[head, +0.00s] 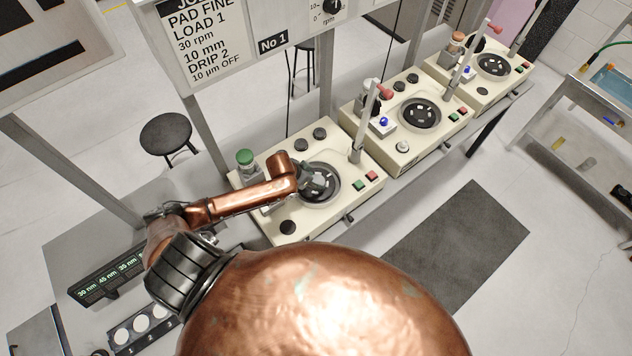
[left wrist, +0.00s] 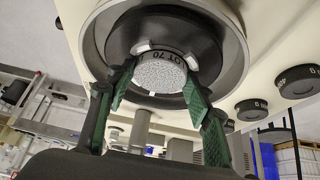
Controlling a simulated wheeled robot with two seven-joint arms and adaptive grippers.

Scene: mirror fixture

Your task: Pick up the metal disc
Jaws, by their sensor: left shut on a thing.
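The metal disc (left wrist: 160,73) shows in the left wrist view as a round, speckled grey face with dark lettering along its rim. It is between the green-padded fingers of my left gripper (left wrist: 157,95), which are shut on it. Behind it is the dark round platen (left wrist: 122,38) of the nearest machine; I cannot tell whether disc and platen touch. In the head view my left gripper (head: 320,186) is low over the nearest machine's bowl and hides the disc. My right gripper is not in view.
The nearest cream machine (head: 268,153) has a green-capped bottle (head: 246,160), knobs and an upright post (head: 364,120) beside the bowl. Two similar machines stand farther right. A tray with numbered white circles (head: 142,324) and a display (head: 105,278) are at lower left.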

